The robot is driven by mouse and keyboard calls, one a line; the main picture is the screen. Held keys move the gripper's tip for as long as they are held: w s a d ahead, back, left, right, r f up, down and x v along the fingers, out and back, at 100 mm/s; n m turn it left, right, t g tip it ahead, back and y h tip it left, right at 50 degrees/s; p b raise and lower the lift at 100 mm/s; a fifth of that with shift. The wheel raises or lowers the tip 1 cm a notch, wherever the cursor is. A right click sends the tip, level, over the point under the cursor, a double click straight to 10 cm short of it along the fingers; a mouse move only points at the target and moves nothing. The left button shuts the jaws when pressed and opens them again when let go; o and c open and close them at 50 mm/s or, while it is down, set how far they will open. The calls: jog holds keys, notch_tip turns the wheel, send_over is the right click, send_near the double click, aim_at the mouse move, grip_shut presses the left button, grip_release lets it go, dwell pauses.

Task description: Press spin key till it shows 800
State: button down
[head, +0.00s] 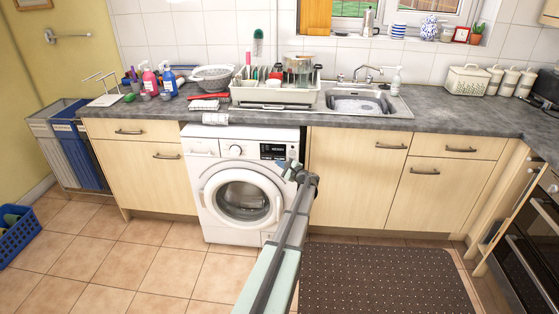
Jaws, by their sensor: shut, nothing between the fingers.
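The white washing machine (215,227) stands under the counter between wooden cabinets, its round door (243,199) shut. A round dial (236,151) sits in the middle of its control panel. To the dial's right is a dark display (272,151) with small light text, too small to read. My gripper (287,168) is shut and empty at the panel's right end, just below and right of the display. It hides part of the panel there. I cannot make out the spin key, nor tell whether the fingertips touch the panel.
A grey counter (440,112) runs above the machine, with a dish rack (273,96) and a sink (358,103). A cloth (214,118) hangs over the counter edge. A brown dotted mat (385,282) lies on the tiled floor. The floor before the machine's left side is clear.

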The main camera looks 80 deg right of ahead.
jog(key=shift+d, duration=0.1)
dwell(0.6)
jog(key=shift+d, duration=0.35)
jog(key=shift+d, duration=0.35)
dwell(0.9)
jog(key=shift+a, duration=0.8)
jog(key=shift+a, duration=0.1)
jog(key=a, duration=0.5)
dwell(0.4)
dwell(0.9)
